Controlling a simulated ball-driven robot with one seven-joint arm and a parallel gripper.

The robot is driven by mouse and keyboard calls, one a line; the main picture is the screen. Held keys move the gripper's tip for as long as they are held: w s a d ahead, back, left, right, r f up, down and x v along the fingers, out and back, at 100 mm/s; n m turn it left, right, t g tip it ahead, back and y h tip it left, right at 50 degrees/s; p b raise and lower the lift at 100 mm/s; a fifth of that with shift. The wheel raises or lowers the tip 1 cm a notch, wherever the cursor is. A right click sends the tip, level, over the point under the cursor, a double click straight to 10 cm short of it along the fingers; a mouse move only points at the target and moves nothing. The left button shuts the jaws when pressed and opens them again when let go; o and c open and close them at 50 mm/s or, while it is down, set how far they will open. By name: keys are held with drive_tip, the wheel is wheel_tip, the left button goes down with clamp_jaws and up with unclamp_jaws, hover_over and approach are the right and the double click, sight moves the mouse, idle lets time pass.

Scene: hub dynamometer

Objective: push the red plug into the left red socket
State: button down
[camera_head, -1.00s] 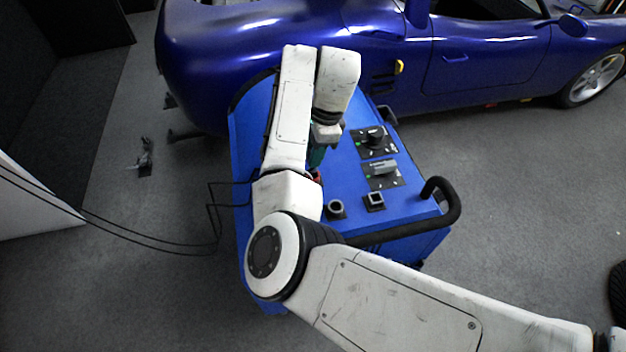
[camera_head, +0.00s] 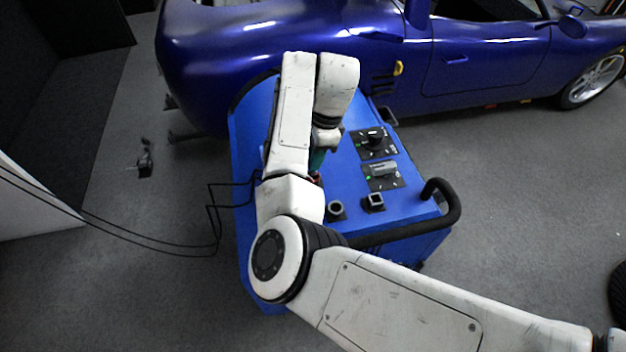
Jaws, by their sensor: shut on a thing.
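My gripper (camera_head: 318,162) is mostly hidden behind my white arm, over the top of the blue cart (camera_head: 348,185). Only a teal part of it shows at the arm's right edge. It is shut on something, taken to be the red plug. A small reddish bit (camera_head: 317,179) shows just below the teal part; I cannot tell whether it is the plug or a socket. The left red socket is not clearly seen; my arm covers that part of the cart. Whether plug and socket touch is hidden.
The cart top carries a round grey socket (camera_head: 336,208), a square one (camera_head: 375,201) and two black panels with a knob (camera_head: 374,141) and a switch (camera_head: 383,171). A black handle (camera_head: 445,205) juts out right. Black cables (camera_head: 150,243) come from the left. A blue car (camera_head: 480,60) stands behind.

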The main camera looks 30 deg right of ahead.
drive_tip(key=shift+f, duration=0.8)
drive_tip(key=shift+f+b, duration=0.35)
drive_tip(key=shift+f, duration=0.3)
drive_tip(key=c, duration=0.8)
unclamp_jaws()
drive_tip(key=shift+c, duration=0.2)
drive_tip(key=shift+r, duration=0.1)
wheel_tip(320, 180, up, 10)
drive_tip(key=d, duration=0.2)
drive_tip(key=shift+s+r, duration=0.2)
drive_tip(key=shift+s, duration=0.1)
